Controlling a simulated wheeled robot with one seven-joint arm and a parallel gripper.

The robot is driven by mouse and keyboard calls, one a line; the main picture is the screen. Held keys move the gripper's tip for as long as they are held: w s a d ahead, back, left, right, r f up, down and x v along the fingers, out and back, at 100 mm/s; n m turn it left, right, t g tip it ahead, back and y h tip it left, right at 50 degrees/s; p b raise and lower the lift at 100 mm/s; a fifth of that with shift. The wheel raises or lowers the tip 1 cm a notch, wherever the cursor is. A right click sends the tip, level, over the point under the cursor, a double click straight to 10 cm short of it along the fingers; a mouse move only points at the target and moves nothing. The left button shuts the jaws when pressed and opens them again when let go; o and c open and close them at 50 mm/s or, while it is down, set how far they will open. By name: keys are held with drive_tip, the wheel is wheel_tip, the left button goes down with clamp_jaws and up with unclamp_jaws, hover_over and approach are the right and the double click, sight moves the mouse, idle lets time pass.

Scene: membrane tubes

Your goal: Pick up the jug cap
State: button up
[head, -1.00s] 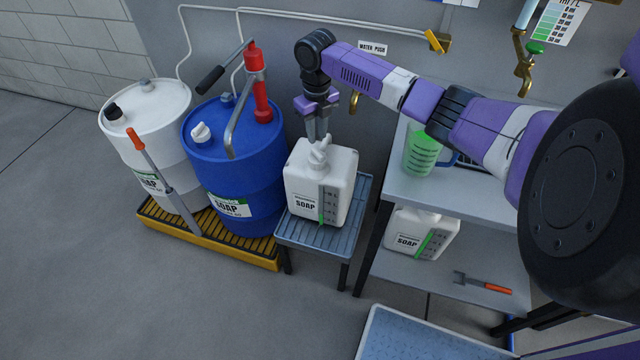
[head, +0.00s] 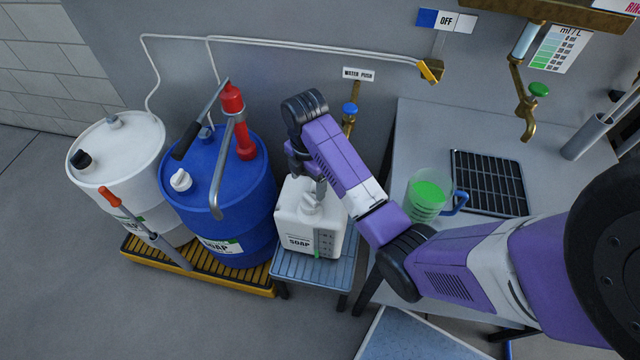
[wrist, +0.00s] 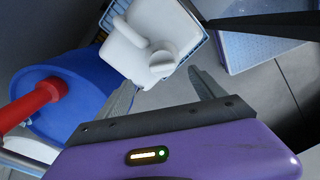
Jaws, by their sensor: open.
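The white jug (head: 293,224), labelled SOAP, stands upright on a small grey slatted stand. Its white jug cap (head: 311,204) is on top, beside the moulded handle. In the wrist view the round, ridged cap (wrist: 163,62) sits at the near corner of the jug (wrist: 150,22). My gripper (head: 318,188) is just above the cap in the head view, its fingers partly hidden by my arm. In the wrist view my gripper (wrist: 163,80) is open and empty, with the cap showing between and just beyond the fingertips. I cannot tell whether they touch.
A blue drum (head: 232,190) with a red hand pump (head: 238,120) stands close left, and a white drum (head: 115,155) beyond it. A grey bench (head: 430,130) is at right, holding a measuring jug of green liquid (head: 428,192). Pipes run along the back wall.

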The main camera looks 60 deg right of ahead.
sight(309, 198)
drive_tip(key=shift+s+d+f, duration=0.1)
drive_tip(key=shift+s+f, duration=0.2)
drive_tip(key=shift+s, duration=0.05)
drive_tip(key=shift+d+f+m, duration=0.1)
drive_tip(key=shift+f+m, duration=0.2)
drive_tip(key=shift+f, duration=0.55)
drive_tip(key=shift+w+a+f+p, duration=0.15)
drive_tip(key=shift+f+p, duration=0.1)
drive_tip(key=shift+f, duration=1.2)
drive_tip(key=shift+a+f+p, duration=0.15)
drive_tip(key=shift+f+p, duration=0.1)
drive_tip(key=shift+f, duration=1.15)
drive_tip(key=c, duration=1.4)
